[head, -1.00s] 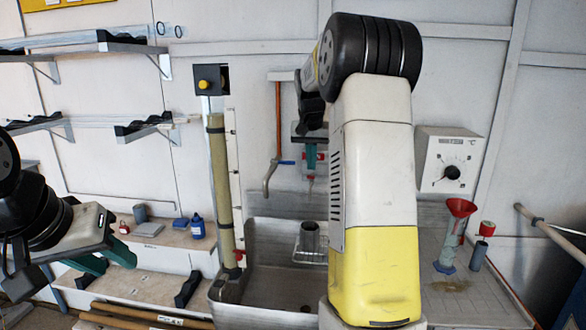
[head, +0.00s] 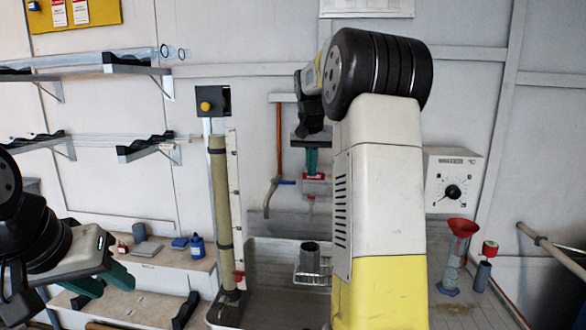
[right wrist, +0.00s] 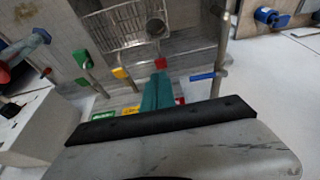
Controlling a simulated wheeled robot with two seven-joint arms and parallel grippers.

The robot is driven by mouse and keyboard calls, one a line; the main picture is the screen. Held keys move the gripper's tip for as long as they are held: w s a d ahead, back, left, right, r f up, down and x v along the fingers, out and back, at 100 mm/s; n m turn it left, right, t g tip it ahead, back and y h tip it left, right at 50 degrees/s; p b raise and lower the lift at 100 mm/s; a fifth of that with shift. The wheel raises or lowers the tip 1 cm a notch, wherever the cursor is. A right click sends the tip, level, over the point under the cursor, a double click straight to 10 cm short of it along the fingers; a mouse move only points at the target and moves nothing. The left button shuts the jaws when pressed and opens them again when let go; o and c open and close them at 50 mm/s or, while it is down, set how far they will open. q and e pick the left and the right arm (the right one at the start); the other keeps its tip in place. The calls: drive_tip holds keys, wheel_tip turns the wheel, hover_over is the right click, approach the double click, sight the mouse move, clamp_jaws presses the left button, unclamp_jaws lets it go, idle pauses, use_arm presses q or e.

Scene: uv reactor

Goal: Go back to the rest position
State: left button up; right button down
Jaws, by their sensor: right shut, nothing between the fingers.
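My right gripper (head: 311,162) hangs in front of the back wall, above the sink, with its teal fingertips shut and pointing down. In the head view a red fitting shows just below the fingertips; I cannot tell whether they touch it. In the right wrist view the teal fingers (right wrist: 157,95) are together with nothing between them. My left gripper (head: 103,284) is at the lower left, its two teal fingers apart and empty, over the low bench.
A sink with a wire basket (head: 310,262) stands below my right gripper. A tall tube (head: 221,190) rises left of it. Shelf brackets (head: 150,148) and a blue bottle (head: 197,246) are at the left.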

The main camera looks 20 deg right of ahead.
drive_tip(key=s+a+f+n+t+y, duration=0.1)
drive_tip(key=s+a, duration=0.4)
drive_tip(key=s, duration=0.5)
drive_tip(key=s+a+f+n+t+y, duration=0.1)
drive_tip(key=s+a+f+n, duration=0.1)
drive_tip(key=s+a, duration=0.4)
drive_tip(key=s+a+f+n+t+y, duration=0.1)
drive_tip(key=s+a, duration=0.4)
drive_tip(key=s, duration=1)
drive_tip(key=shift+a+f+n+y, duration=0.4)
drive_tip(key=shift+f+n, duration=0.05)
drive_tip(key=shift+n, duration=0.45)
